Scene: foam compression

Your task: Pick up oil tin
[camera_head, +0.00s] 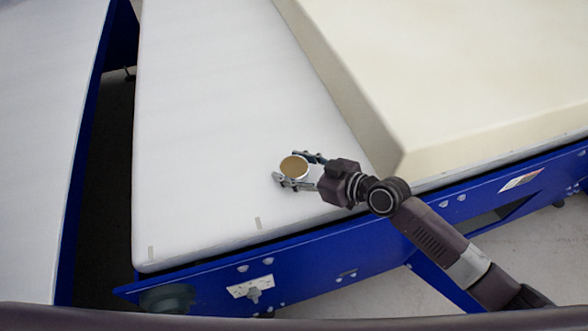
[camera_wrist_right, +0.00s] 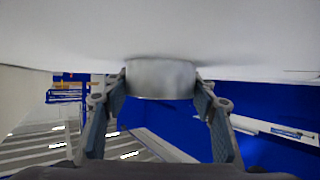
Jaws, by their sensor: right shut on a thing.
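The oil tin (camera_head: 294,167) is a small round tin with a gold-brown top, on the white surface (camera_head: 220,110) near its front edge. In the right wrist view the tin (camera_wrist_right: 160,79) shows as a short silver cylinder between the two fingers. My right gripper (camera_head: 292,171) is shut on the tin, one finger on each side. In the wrist view the tin appears to touch or sit very near the white surface; I cannot tell if there is a gap. My left gripper is not in view.
A thick cream foam block (camera_head: 450,70) lies on the white surface to the right of my gripper. The surface rests on a blue frame (camera_head: 300,265) with a switch plate. A dark gap separates it from another white surface (camera_head: 40,120) at left. White surface left of the tin is clear.

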